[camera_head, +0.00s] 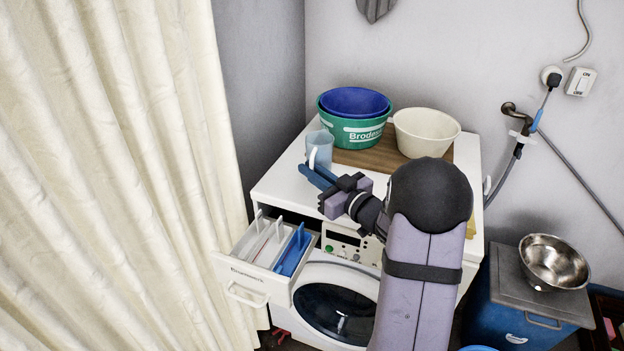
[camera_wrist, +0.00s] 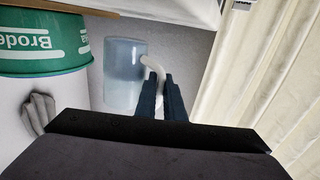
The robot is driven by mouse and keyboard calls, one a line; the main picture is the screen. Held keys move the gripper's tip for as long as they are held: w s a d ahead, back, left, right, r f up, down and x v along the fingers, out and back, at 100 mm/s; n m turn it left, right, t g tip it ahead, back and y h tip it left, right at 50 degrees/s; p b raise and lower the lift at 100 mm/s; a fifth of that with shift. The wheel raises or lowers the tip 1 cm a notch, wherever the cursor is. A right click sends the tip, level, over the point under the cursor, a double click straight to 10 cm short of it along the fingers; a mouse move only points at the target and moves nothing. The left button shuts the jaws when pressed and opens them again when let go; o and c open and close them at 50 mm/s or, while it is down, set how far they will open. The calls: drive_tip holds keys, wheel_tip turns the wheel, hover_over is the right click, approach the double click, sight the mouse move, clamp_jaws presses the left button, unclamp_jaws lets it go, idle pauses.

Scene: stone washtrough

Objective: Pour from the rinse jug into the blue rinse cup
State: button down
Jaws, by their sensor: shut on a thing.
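My gripper (camera_head: 318,176) is shut on the handle, on the jug's near side. In the wrist view, the blue fingers (camera_wrist: 162,94) close around the white handle beside the jug (camera_wrist: 124,72). I cannot make out a separate blue rinse cup. A dark blue basin (camera_head: 354,101) sits inside the green tub.
The green tub (camera_head: 352,131) and a cream bowl (camera_head: 425,131) stand on a wooden board (camera_head: 365,158) behind the gripper. The detergent drawer (camera_head: 252,266) is pulled out below. A cream curtain (camera_head: 110,180) hangs at left. A steel bowl (camera_head: 554,262) is at right.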

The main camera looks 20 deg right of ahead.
sight(311, 157)
wheel_tip(311, 157, up, 6)
drive_tip(key=shift+r, duration=0.2)
drive_tip(key=shift+w+a+r+p, duration=0.15)
drive_tip(key=shift+r+p, duration=0.15)
drive_tip(key=shift+p, duration=0.05)
drive_tip(key=w+a+r+m+h+p, duration=0.4)
drive_tip(key=w+a+r+h+p, duration=0.25)
drive_tip(key=w, duration=0.25)
drive_tip(key=s+a+f+m+g+h+p, duration=0.2)
drive_tip(key=s+a+f+m+h+p, duration=0.2)
drive_tip(key=s+a+f, duration=0.3)
drive_tip(key=s+a+f+m+g+h+p, duration=0.2)
drive_tip(key=s+a+f+m+h+p, duration=0.2)
drive_tip(key=s+a+f+h, duration=0.3)
wheel_tip(311, 157, down, 6)
drive_tip(key=shift+s+a+r, duration=0.25)
drive_tip(key=shift+s+a, duration=0.05)
drive_tip(key=shift+s, duration=0.85)
drive_tip(key=shift+f, duration=0.1)
